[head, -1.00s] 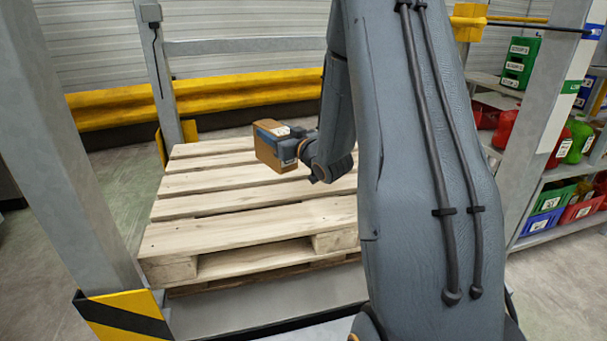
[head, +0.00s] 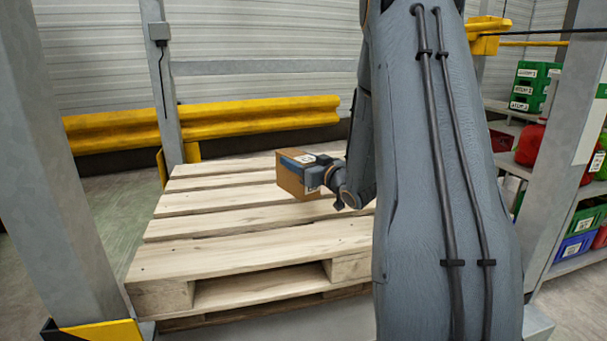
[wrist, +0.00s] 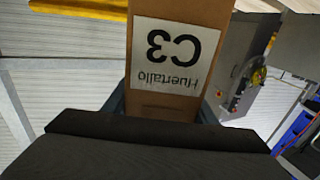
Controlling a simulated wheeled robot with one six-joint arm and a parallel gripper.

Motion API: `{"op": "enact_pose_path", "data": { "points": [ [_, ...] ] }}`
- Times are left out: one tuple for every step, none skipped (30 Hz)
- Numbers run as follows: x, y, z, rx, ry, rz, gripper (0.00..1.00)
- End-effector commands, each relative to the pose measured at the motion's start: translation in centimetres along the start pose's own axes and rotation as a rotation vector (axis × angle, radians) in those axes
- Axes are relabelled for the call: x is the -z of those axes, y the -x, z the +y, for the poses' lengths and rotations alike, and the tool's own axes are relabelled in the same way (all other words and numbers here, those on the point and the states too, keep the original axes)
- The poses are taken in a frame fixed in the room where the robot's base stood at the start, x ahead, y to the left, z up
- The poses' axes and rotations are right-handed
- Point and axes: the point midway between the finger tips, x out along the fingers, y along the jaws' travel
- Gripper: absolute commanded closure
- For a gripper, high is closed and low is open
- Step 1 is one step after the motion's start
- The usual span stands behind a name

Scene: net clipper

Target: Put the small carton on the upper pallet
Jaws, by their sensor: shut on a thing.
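The small carton (head: 299,187) is brown cardboard. My gripper (head: 312,172) is shut on it and holds it over the upper pallet (head: 205,257). In the wrist view the carton (wrist: 165,85) fills the top middle, with a white label reading "C3" upside down. The upper pallet is pale wood with several slats, and its top is otherwise bare. I cannot tell whether the carton's underside touches the slats. My forearm hides the pallet's right side.
A grey post (head: 62,165) stands at left, with a yellow and black foot guard. A yellow barrier (head: 255,117) runs behind the pallet. Shelves with green, red and blue bins (head: 574,245) stand at right, beside another grey post (head: 560,150).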

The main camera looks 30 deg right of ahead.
Motion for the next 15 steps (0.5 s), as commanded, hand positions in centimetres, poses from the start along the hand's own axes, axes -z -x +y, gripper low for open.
{"op": "enact_pose_path", "data": {
  "points": [
    [-0.7, -0.1, 0.1, -0.001, 0.000, 0.004, 1.00],
    [-1.2, -0.1, 0.1, -0.001, 0.000, 0.004, 1.00],
    [-1.8, -0.1, 0.1, -0.001, 0.000, 0.005, 1.00],
    [-2.2, -0.1, 0.1, -0.001, 0.000, 0.005, 1.00],
    [-2.6, -0.1, 0.1, -0.001, 0.000, 0.004, 1.00],
    [-3.1, -0.1, 0.1, -0.001, 0.000, 0.004, 1.00],
    [-3.4, -0.1, 0.0, -0.001, 0.000, 0.004, 1.00],
    [-3.6, -0.1, 0.0, 0.000, 0.000, 0.005, 1.00],
    [-3.7, -0.1, 0.0, 0.000, 0.001, 0.005, 1.00],
    [-3.8, -0.1, -0.1, 0.000, 0.001, 0.005, 1.00],
    [-3.9, -0.1, -0.1, 0.001, 0.001, 0.006, 1.00],
    [-4.1, -0.1, -0.1, 0.001, 0.001, 0.006, 1.00],
    [-4.4, -0.1, -0.1, 0.001, 0.001, 0.006, 1.00],
    [-4.7, -0.1, -0.1, 0.001, 0.001, 0.006, 1.00],
    [-5.2, -0.2, -0.2, 0.002, 0.001, 0.005, 1.00]
  ]
}}
